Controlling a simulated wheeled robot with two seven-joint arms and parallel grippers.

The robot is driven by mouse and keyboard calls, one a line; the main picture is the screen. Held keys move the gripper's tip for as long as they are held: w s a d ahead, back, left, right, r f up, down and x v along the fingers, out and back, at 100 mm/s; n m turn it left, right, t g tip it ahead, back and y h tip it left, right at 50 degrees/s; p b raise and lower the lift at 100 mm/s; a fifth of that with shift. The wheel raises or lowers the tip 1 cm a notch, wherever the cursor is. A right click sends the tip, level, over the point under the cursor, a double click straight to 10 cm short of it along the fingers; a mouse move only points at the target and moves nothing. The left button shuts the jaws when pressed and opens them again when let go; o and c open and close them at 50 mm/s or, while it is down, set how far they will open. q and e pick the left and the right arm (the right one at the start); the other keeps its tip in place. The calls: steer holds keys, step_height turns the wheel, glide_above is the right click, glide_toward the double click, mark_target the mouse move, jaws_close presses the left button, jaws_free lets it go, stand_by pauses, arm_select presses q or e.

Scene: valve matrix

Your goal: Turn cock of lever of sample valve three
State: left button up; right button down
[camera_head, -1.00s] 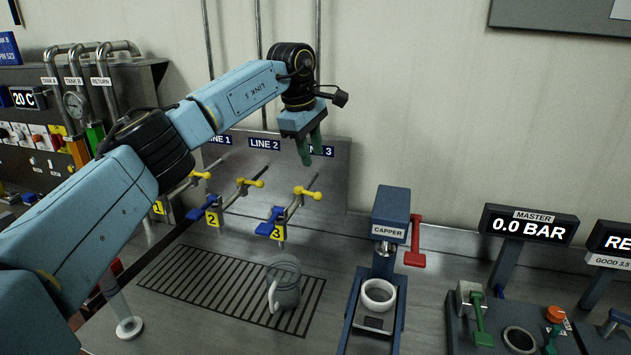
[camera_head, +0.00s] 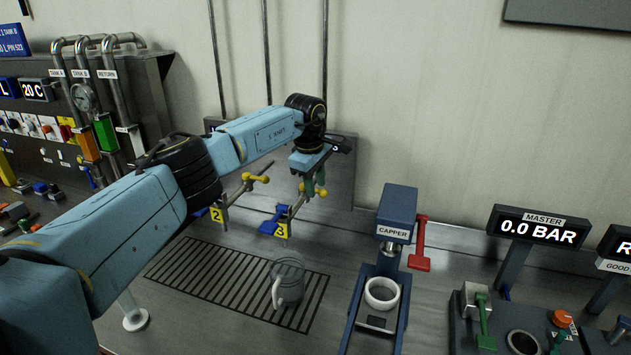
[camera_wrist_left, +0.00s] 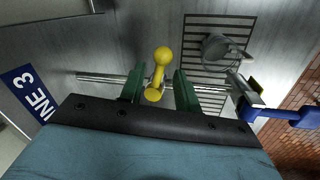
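Sample valve three, marked by a yellow "3" tag (camera_head: 283,231), stands on the panel above the drain grate. It has a blue lever (camera_head: 272,219) at its front and a yellow cock handle (camera_head: 313,189) behind. My left gripper (camera_head: 313,187) is at that yellow handle. In the left wrist view the green fingers (camera_wrist_left: 158,88) are apart, with the yellow handle (camera_wrist_left: 160,70) between them and gaps visible at both sides. The blue lever also shows at the right of the left wrist view (camera_wrist_left: 280,114). My right gripper is out of view.
Valve two (camera_head: 217,214) stands just left of valve three. A clear mug (camera_head: 288,280) sits on the grate (camera_head: 215,275). The blue capper (camera_head: 396,215) with its red handle (camera_head: 420,245) stands to the right. The "LINE 3" label (camera_wrist_left: 28,92) is close in the left wrist view.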

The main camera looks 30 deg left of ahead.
arm_select(q)
steer(key=shift+w+f, duration=0.1)
steer(key=shift+f, duration=0.1)
steer(key=shift+c, duration=0.4)
jaws_close()
steer(key=shift+w+n, duration=0.25)
steer(key=shift+n, duration=0.5)
steer(key=shift+w+n, duration=0.25)
steer(key=shift+n, duration=0.5)
steer(key=shift+o, duration=0.4)
jaws_free()
steer(key=shift+d+y, duration=0.15)
steer(key=shift+y, duration=0.15)
steer(key=shift+r, duration=0.15)
